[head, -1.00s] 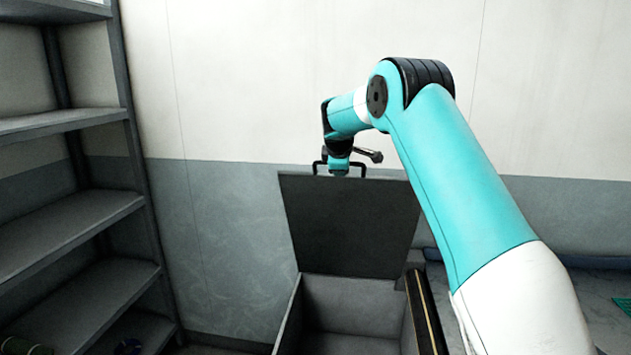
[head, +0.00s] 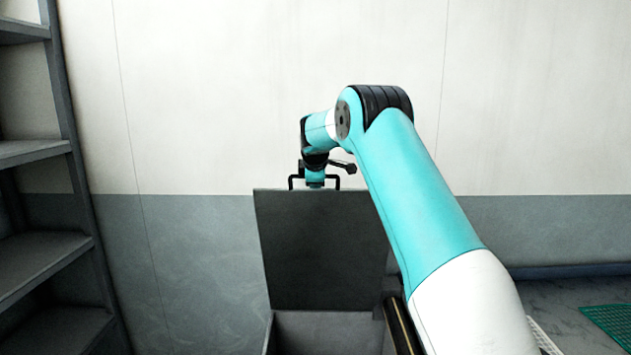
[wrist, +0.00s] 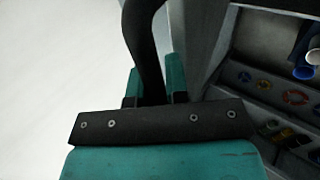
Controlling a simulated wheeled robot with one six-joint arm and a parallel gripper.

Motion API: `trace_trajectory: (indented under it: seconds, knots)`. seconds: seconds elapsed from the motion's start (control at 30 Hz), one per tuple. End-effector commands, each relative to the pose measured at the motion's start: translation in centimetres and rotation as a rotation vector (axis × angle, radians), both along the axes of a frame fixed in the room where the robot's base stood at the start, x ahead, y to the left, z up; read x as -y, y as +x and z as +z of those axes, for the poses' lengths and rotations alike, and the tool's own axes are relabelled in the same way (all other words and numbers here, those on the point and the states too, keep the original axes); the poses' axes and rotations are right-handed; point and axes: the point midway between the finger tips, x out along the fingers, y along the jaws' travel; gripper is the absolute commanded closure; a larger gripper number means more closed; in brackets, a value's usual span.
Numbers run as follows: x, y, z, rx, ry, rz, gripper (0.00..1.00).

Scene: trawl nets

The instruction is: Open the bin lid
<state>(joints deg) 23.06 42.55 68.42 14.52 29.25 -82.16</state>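The bin lid (head: 322,250) stands raised, about upright, at the back of the open grey bin (head: 330,335). Its dark handle (head: 292,182) sticks up from the lid's top edge. My gripper (head: 315,181) is at this handle. In the wrist view, my gripper's two teal fingers (wrist: 155,85) are close on either side of a dark curved bar, the handle (wrist: 147,40). The fingertips' contact is partly hidden behind the bar and the gripper's dark crosspiece. My arm covers the right side of the lid and bin in the head view.
A grey shelf unit (head: 45,265) stands at the left. A pale wall (head: 200,90) rises behind the lid. A green mat (head: 610,322) lies on a grey surface at the right. The wrist view shows compartments with small coloured items (wrist: 295,97) at the right.

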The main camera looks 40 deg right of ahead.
Motion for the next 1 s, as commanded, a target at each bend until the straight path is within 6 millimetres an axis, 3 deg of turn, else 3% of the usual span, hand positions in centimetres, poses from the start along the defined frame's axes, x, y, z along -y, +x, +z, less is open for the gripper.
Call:
trace_trajectory:
  seconds: [0.03,0.1,0.53,0.67,1.0]
  knots:
    - [-0.1,-0.1,-0.7,-0.013,0.006,0.000,0.69]
    - [-0.1,-0.2,-0.7,-0.015,0.008,0.000,0.60]
    - [-0.5,-0.6,-0.3,-0.016,0.009,-0.001,0.60]
    - [-1.5,-1.8,1.5,-0.008,0.006,-0.001,0.60]
    - [-5.3,-5.8,8.6,0.004,0.000,0.000,0.60]
